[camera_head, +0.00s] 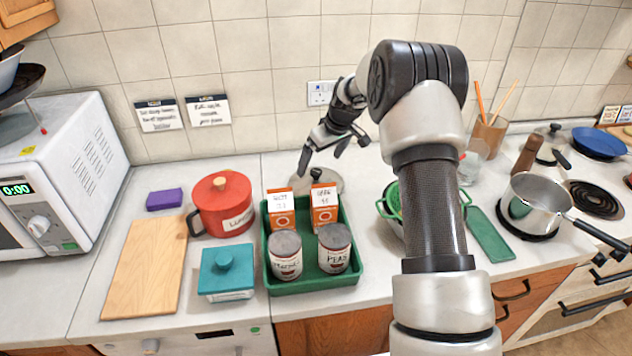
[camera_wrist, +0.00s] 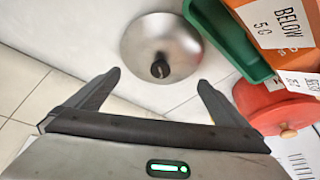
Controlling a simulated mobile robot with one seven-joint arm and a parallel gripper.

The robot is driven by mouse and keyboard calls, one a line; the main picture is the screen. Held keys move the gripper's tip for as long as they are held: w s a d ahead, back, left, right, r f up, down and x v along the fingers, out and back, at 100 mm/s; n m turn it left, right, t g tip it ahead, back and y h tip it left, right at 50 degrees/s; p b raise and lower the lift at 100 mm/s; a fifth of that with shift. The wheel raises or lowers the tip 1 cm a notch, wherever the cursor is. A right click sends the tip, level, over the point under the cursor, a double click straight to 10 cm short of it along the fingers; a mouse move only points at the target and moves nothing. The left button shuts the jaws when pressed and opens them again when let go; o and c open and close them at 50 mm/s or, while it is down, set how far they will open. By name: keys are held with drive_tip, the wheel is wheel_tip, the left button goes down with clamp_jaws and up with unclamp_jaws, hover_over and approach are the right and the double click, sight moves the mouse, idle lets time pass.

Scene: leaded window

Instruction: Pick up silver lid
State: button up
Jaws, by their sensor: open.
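The silver lid (camera_head: 329,180) is a round, shallow metal disc with a black knob. In the head view it lies on the counter behind the green tray, partly hidden by the tray's orange boxes. In the wrist view the lid (camera_wrist: 160,48) shows whole, with its knob facing the camera. My gripper (camera_head: 335,160) hangs above the lid near the back wall. In the wrist view my gripper (camera_wrist: 160,85) is open and empty, its two fingers spread wide on the near side of the lid, apart from it.
The green tray (camera_head: 310,284) with two cans and two orange boxes stands beside the lid. A red pot (camera_head: 221,205) is left of the tray. A green colander (camera_head: 390,203) is to the right. The tiled wall (camera_head: 270,90) is close behind.

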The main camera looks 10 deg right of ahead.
sight(316, 171)
drive_tip(key=p+x, duration=0.1)
drive_tip(key=x, duration=0.5)
drive_tip(key=shift+w+a+f, duration=0.1)
drive_tip(key=shift+f, duration=0.1)
